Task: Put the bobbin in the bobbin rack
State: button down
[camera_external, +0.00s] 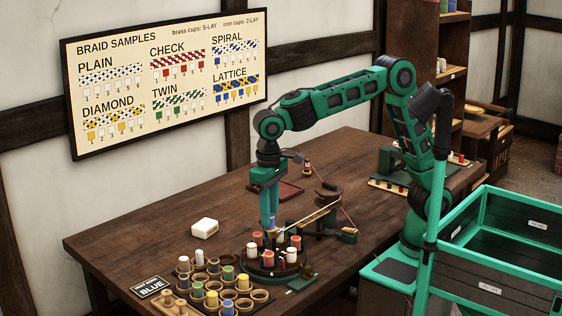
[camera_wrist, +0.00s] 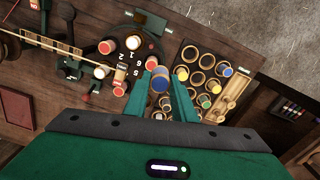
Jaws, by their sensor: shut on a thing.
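My gripper (camera_external: 270,222) points down over the back of the round dark braiding disc (camera_external: 262,276). It is shut on a blue-topped bobbin, seen between the fingers in the wrist view (camera_wrist: 160,82). I cannot tell whether the bobbin touches the disc. The bobbin rack (camera_external: 256,297), a board of tan ring cups, stands in front and left of the disc. It also shows in the wrist view (camera_wrist: 238,81), right of the gripper.
Red and white bobbins (camera_external: 268,258) stand on the disc. A wooden arm with thread (camera_external: 318,213) extends behind it to the right.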

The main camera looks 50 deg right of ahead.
jog(key=s+a+f+n, duration=0.1)
jog(key=s+a+n, duration=0.1)
jog(key=s+a, duration=0.45)
jog(key=s+a+f+n, duration=0.15)
jog(key=s+a, duration=0.25)
jog(key=s, duration=0.5)
jog(key=shift+n, duration=0.35)
jog(key=w+f, duration=0.3)
jog(key=w, duration=0.1)
jog(key=w+d+f, duration=0.1)
jog(key=w+f, duration=0.3)
jog(key=w+d+f, duration=0.1)
jog(key=w+f, duration=0.3)
jog(key=shift+f, duration=2)
jog(key=c, duration=1.5)
grip_release()
jog(key=shift+r, duration=0.1)
notch_tip(320, 180, up, 12)
jog(key=shift+f, duration=0.1)
